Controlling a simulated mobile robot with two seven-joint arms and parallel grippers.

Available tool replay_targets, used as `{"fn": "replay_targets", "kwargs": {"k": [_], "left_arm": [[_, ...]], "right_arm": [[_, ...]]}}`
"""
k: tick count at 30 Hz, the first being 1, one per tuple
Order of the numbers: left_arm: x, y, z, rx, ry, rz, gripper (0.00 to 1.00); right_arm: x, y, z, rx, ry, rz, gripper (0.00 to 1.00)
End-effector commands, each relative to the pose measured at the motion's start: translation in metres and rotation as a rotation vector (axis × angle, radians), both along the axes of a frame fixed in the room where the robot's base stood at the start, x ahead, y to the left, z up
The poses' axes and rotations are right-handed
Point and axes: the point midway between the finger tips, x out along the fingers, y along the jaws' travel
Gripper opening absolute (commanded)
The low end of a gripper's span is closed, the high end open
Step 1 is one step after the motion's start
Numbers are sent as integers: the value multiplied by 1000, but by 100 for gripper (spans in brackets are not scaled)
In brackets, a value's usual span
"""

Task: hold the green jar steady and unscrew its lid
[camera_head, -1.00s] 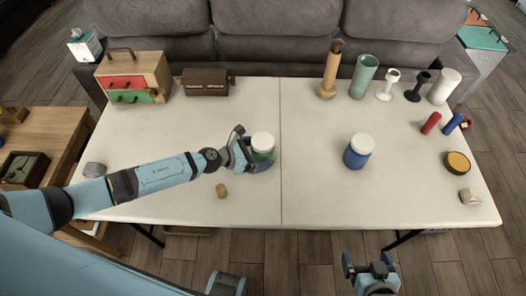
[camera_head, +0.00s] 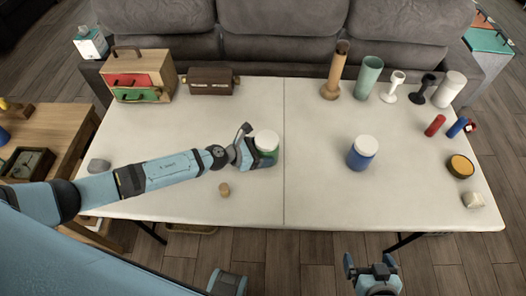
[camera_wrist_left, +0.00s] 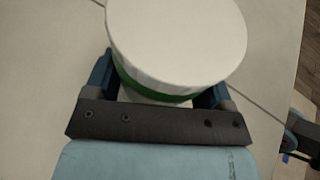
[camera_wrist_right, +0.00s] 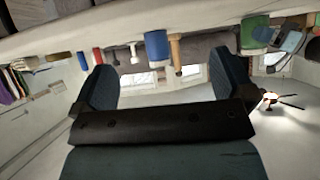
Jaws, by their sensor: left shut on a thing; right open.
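The green jar (camera_head: 269,157) with its white lid (camera_head: 266,140) stands upright on the white table, left of the centre seam. My left gripper (camera_head: 255,154) reaches it from the left and is shut around its side, below the lid. In the left wrist view the white lid (camera_wrist_left: 178,40) faces the camera, with a green band (camera_wrist_left: 150,88) of the jar between the fingers. My right gripper (camera_head: 369,268) is open and empty, in front of the table's near edge. In the right wrist view its fingers (camera_wrist_right: 160,90) are apart with nothing between them.
A blue jar with a white lid (camera_head: 362,153) stands right of the seam. A small wooden piece (camera_head: 224,189) lies in front of my left gripper. Vases and holders (camera_head: 368,78) stand at the back right. The near right tabletop is mostly clear.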

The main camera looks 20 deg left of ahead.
Motion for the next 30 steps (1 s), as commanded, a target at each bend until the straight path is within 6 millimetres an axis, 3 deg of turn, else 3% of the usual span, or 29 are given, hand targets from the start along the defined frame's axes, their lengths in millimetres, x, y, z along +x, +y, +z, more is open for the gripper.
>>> {"fn": "replay_targets", "kwargs": {"k": [5,12,18,24,30], "left_arm": [[2,1,41,3,-6,-4,47],[2,1,117,4,-7,-3,47],[1,0,162,1,-5,-3,47],[0,0,186,-1,-2,-3,47],[0,0,193,-1,-1,0,47]], "right_arm": [[0,0,24,-1,2,1,100],[1,-1,78,-3,-4,0,100],[3,-10,109,-14,-20,-15,100],[-2,-12,113,-16,-4,-25,100],[-4,-12,113,-13,2,-32,100]]}}
